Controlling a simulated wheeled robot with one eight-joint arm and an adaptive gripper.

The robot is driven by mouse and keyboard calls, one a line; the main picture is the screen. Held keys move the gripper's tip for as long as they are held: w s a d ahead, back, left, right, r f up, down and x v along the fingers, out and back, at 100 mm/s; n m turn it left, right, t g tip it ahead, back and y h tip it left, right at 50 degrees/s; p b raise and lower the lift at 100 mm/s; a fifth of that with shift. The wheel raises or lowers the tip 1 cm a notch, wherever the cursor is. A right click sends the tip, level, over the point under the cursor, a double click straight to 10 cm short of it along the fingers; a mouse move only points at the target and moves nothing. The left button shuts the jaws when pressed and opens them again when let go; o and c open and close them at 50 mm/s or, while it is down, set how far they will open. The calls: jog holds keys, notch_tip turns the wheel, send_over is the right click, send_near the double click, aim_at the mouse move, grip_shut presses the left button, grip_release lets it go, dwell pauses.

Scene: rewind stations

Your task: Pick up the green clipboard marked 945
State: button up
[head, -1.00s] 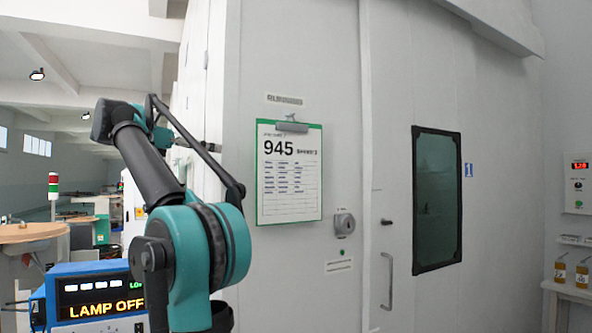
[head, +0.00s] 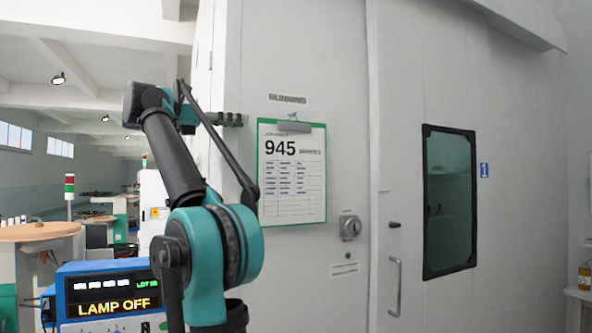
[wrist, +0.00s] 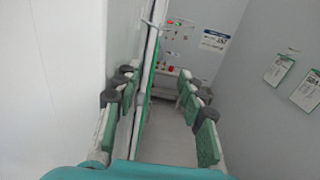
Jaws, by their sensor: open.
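The green clipboard marked 945 (head: 293,205) hangs upright on the pale wall panel in the head view, its metal clip at the top and a white printed sheet on its face. My gripper (head: 236,119) is just left of its upper left corner, with a small gap showing in the picture. In the wrist view my gripper (wrist: 160,90) is open, its green-padded fingers apart. A thin green and white strip (wrist: 147,85), likely the clipboard seen edge-on, shows between the fingers, nearer the left one. I cannot tell whether either finger touches it.
A lock (head: 350,226), a door handle (head: 394,285) and a dark window (head: 449,200) are right of the clipboard. A blue lamp display (head: 112,300) stands at lower left. Other sheets (wrist: 278,69) hang on the right in the wrist view.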

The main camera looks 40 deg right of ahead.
aim_at(287, 122)
jog(key=x, duration=1.5)
jog(key=shift+s+d, duration=0.1)
jog(key=shift+d, duration=0.1)
grip_shut()
